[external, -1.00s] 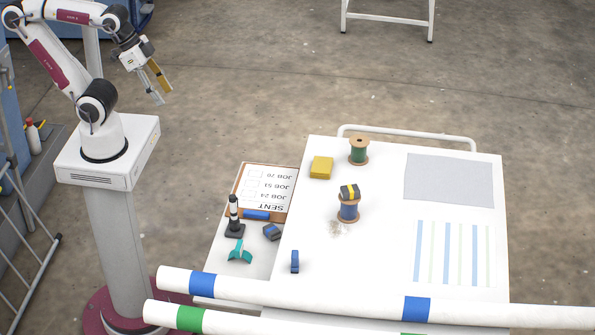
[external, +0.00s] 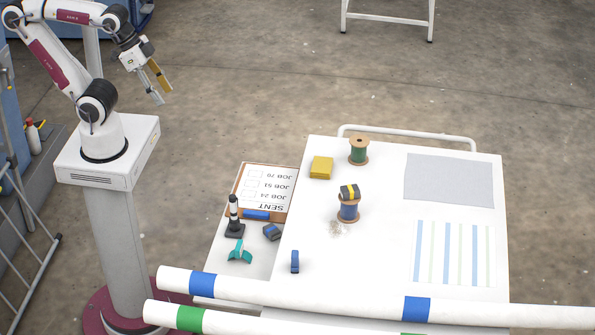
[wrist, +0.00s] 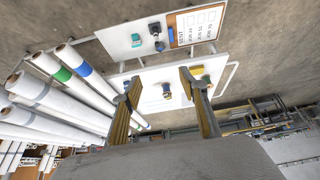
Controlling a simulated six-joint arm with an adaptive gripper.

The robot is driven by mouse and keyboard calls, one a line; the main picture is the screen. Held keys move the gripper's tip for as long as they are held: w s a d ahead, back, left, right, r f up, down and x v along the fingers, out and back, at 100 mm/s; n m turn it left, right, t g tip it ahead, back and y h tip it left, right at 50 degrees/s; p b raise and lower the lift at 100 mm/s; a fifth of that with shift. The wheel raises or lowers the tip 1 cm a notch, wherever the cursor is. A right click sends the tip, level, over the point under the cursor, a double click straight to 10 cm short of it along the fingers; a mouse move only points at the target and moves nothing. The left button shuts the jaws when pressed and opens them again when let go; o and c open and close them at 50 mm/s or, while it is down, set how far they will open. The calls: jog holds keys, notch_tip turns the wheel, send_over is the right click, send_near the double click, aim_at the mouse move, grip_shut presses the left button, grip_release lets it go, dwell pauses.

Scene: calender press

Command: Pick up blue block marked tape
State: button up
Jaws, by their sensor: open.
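A small dark-blue block (external: 271,232) lies on the low white side shelf, between the teal clamp-like piece and the white table. A narrow upright blue piece (external: 295,262) stands on the table's left front part. I cannot read a tape marking on either. My gripper (external: 163,94) is open and empty, high up and well to the left of the table. In the wrist view its two fingers (wrist: 159,76) are spread wide, with the table far beyond them.
A yellow block (external: 321,167) and a green spool (external: 359,151) stand at the table's back. The shelf holds a black-and-white post (external: 234,217), the teal piece (external: 239,252), a blue cylinder (external: 256,215) and a job board (external: 268,184). Long white rolls (external: 330,297) cross the front.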

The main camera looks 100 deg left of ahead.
jog(key=shift+w, duration=0.1)
jog(key=n+t, duration=0.2)
jog(key=t, duration=0.6)
send_over(295, 261)
jog(key=s+a, duration=0.2)
notch_tip(295, 261, down, 18)
jog(key=s+d+f+t+y, duration=0.1)
jog(key=s+f+t, duration=0.1)
jog(key=f, duration=0.5)
jog(key=s+f+t+y, duration=0.1)
jog(key=s+f+t, duration=0.1)
jog(key=s+f, duration=0.2)
notch_tip(295, 261, down, 4)
jog(key=shift+d+r+m, duration=0.25)
jog(key=shift+d+m, duration=0.05)
jog(key=shift+d, duration=0.1)
jog(key=shift+w, duration=0.15)
